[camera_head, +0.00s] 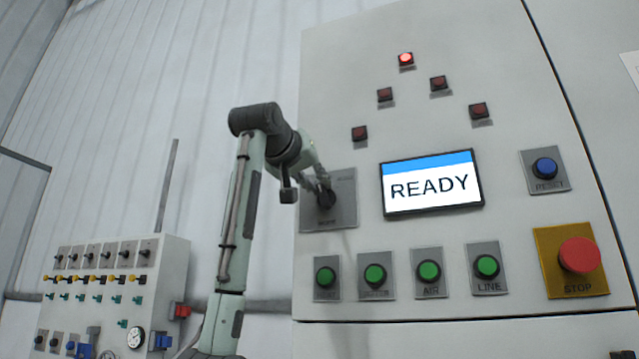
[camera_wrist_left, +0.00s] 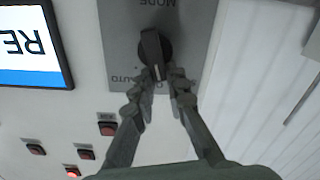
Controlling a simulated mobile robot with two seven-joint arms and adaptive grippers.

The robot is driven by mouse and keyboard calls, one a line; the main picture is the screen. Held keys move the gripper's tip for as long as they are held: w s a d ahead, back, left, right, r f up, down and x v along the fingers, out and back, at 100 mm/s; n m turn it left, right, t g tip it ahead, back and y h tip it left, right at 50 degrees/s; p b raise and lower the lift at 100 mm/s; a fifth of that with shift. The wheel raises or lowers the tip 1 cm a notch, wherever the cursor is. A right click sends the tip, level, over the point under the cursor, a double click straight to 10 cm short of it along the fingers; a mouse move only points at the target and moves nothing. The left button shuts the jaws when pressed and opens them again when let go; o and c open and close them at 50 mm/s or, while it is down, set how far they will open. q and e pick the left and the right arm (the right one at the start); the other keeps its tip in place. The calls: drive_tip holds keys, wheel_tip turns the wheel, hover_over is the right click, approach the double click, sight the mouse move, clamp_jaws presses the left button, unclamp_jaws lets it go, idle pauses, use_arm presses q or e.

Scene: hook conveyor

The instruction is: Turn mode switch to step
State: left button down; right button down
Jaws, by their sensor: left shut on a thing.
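The mode switch (camera_head: 326,200) is a dark rotary knob on a grey plate (camera_head: 345,215) marked MODE, left of the screen on the light panel. In the left wrist view, which is upside down, the knob (camera_wrist_left: 152,48) has its narrow grip pointing down the picture. The word AUTO shows beside it; the other labels are partly hidden by the fingers. My left gripper (camera_head: 322,184) is at the knob, its two fingers (camera_wrist_left: 162,76) shut on the end of the knob's grip. My right gripper is not in view.
A screen (camera_head: 432,184) reads READY. Green buttons (camera_head: 429,270) sit in a row below, with a blue RESET button (camera_head: 545,168) and a red STOP button (camera_head: 579,256) at right. The top red lamp (camera_head: 405,59) is lit. A smaller control box (camera_head: 160,265) stands at left.

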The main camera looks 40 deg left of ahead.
use_arm(q)
drive_tip(key=shift+s+a+f+n+b, duration=0.1)
drive_tip(key=shift+a+n+b, duration=0.1)
drive_tip(key=shift+n, duration=0.8)
drive_tip(key=shift+a+f+n+b, duration=0.1)
drive_tip(key=shift+a+f+n, duration=0.05)
drive_tip(key=shift+n, duration=0.85)
drive_tip(key=shift+s+a+f+n+b, duration=0.1)
drive_tip(key=shift+a+n+b, duration=0.1)
drive_tip(key=shift+n, duration=0.8)
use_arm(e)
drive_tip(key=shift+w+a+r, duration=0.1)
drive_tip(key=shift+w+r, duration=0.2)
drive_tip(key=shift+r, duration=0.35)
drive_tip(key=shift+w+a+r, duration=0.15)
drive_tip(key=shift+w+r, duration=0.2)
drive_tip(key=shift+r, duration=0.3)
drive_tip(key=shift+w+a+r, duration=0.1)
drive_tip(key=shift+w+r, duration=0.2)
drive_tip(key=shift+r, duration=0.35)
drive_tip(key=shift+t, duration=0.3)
use_arm(q)
drive_tip(key=c, duration=1.5)
unclamp_jaws()
drive_tip(key=shift+c, duration=0.2)
drive_tip(key=v, duration=1.2)
drive_tip(key=shift+r, duration=0.1)
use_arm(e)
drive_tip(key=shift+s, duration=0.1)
